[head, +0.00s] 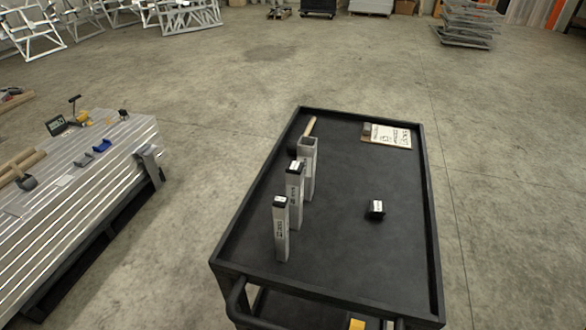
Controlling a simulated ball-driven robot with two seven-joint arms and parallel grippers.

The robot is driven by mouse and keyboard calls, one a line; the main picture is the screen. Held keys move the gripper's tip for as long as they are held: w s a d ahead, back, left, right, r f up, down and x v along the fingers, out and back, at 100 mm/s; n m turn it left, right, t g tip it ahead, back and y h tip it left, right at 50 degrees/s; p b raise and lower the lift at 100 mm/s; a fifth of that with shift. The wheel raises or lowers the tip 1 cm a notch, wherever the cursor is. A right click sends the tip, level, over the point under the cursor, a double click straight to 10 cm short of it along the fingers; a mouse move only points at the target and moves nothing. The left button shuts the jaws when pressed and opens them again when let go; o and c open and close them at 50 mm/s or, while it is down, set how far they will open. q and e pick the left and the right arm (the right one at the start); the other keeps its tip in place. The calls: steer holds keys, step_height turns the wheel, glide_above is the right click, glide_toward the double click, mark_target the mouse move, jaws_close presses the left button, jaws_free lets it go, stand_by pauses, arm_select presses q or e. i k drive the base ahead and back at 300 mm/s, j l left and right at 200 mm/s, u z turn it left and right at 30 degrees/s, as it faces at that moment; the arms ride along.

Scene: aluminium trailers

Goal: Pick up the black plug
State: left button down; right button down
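A small black plug (376,210) with a white patch on its top lies alone on the right half of the black cart (345,247). Three square aluminium tubes stand upright on the cart's left half. The front tube (281,230) and the middle tube (295,186) have black caps on top. The rear, larger tube (309,165) has an open top with no cap. Neither of my grippers is in view.
A mallet with a wooden handle (309,127) lies behind the tubes. A labelled board (391,137) with a small grey piece lies at the cart's far right. A stack of aluminium profiles (70,200) with tools stands left.

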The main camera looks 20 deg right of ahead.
mark_target(377, 210)
steer(key=z, duration=1.35)
steer(key=l, duration=0.4)
steer(key=i+l+u, duration=0.1)
steer(key=l+u, duration=0.3)
steer(key=l, duration=0.4)
steer(key=l+u, duration=0.45)
steer(key=l, duration=0.4)
steer(key=u, duration=0.75)
